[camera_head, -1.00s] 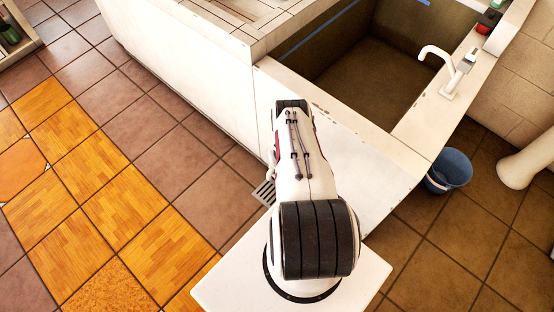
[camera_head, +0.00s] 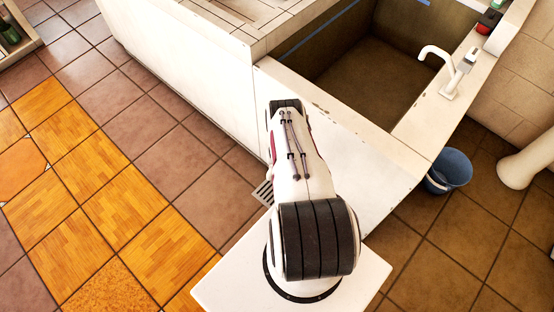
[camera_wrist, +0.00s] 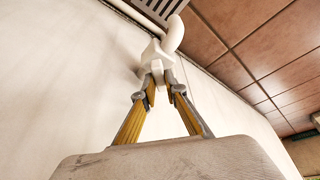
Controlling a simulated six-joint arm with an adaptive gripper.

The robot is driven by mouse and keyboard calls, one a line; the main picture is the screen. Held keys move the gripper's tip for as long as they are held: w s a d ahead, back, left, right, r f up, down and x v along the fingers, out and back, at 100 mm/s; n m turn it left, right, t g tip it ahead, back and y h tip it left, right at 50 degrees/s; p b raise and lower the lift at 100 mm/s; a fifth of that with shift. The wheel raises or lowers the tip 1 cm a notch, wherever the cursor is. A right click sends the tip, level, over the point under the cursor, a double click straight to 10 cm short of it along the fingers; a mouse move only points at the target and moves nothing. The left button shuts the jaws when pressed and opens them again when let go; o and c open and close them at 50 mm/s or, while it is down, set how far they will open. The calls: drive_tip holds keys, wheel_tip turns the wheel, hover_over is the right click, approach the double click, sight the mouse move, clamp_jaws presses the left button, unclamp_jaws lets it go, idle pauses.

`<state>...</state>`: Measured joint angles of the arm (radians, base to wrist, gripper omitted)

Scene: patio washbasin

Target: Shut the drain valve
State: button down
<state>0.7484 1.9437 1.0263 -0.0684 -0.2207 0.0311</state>
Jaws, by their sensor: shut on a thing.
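The drain valve (camera_wrist: 153,52) is a white fitting on a white pipe against the basin's pale outer wall, seen in the wrist view at the top centre. My gripper (camera_wrist: 160,76) has its two yellow-sided fingers closed on the lower part of this fitting. The fingertips cover part of the gripped piece, so its exact shape and angle are hard to tell. In the head view my arm hides the valve and the gripper.
A floor drain grate (camera_head: 264,193) lies by the wall beside my arm; it also shows in the wrist view (camera_wrist: 160,8). The basin (camera_head: 375,75) has a white tap (camera_head: 452,70). A blue bucket (camera_head: 449,171) stands at right. The tiled floor at left is clear.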

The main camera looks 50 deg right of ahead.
drive_tip(key=shift+w+m+g+h, duration=0.1)
drive_tip(key=shift+m+g+h, duration=0.25)
drive_tip(key=shift+m, duration=0.95)
drive_tip(key=shift+w+m+g+h, duration=0.1)
drive_tip(key=shift+m+g+h, duration=0.25)
drive_tip(key=shift+m, duration=0.95)
drive_tip(key=shift+r+m+g, duration=0.1)
drive_tip(key=shift+m+g, duration=0.9)
drive_tip(key=shift+m, duration=1.4)
drive_tip(key=c, duration=2.1)
unclamp_jaws()
drive_tip(key=shift+w+a+r, duration=0.1)
drive_tip(key=shift+a+r, duration=0.05)
drive_tip(key=shift+v, duration=5.75)
drive_tip(key=shift+a, duration=0.1)
